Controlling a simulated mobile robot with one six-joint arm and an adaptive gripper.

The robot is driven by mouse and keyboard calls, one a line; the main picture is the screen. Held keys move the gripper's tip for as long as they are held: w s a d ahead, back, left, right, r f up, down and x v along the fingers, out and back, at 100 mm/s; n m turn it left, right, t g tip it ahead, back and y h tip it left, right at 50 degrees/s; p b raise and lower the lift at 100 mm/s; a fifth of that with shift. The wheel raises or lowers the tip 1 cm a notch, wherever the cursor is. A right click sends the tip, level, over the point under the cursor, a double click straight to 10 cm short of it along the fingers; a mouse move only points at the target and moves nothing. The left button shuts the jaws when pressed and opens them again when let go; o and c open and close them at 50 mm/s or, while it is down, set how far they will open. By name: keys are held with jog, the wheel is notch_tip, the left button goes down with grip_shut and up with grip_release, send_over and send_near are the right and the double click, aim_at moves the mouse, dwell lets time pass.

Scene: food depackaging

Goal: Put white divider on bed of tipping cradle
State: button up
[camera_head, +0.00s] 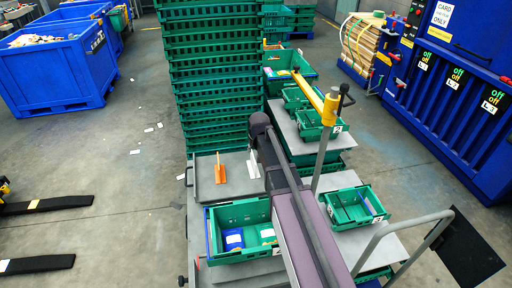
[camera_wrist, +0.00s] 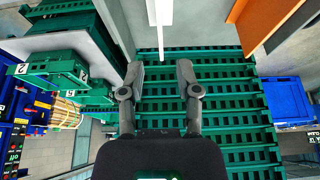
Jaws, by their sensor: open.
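The white divider (camera_head: 253,169) stands upright on a grey tray (camera_head: 205,192), to the right of an orange divider (camera_head: 221,172). In the wrist view the white divider (camera_wrist: 160,14) shows at the top centre, in line with the gap between my fingertips and beyond them. My gripper (camera_wrist: 160,78) is open and empty, with its two dark fingers apart. In the head view my arm's dark wrist is close to the white divider's right side and hides my fingers. I cannot tell for sure which part is the tipping cradle or its bed.
A tall stack of green crates (camera_head: 208,80) rises behind the tray. A green crate (camera_head: 240,258) with blue and yellow packs is in front. Another green crate (camera_head: 355,224) and a post with a yellow bar (camera_head: 330,108) stand right. The orange divider (camera_wrist: 265,22) is close in the wrist view.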

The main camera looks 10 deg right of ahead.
jog(key=shift+s+r, duration=0.15)
jog(key=shift+r, duration=0.2)
dwell(0.5)
jog(key=s+f+g, duration=0.1)
jog(key=s+g, duration=0.3)
jog(key=s, duration=2)
jog(key=shift+s+d+f+g, duration=0.25)
jog(key=shift+s+d+g, duration=0.05)
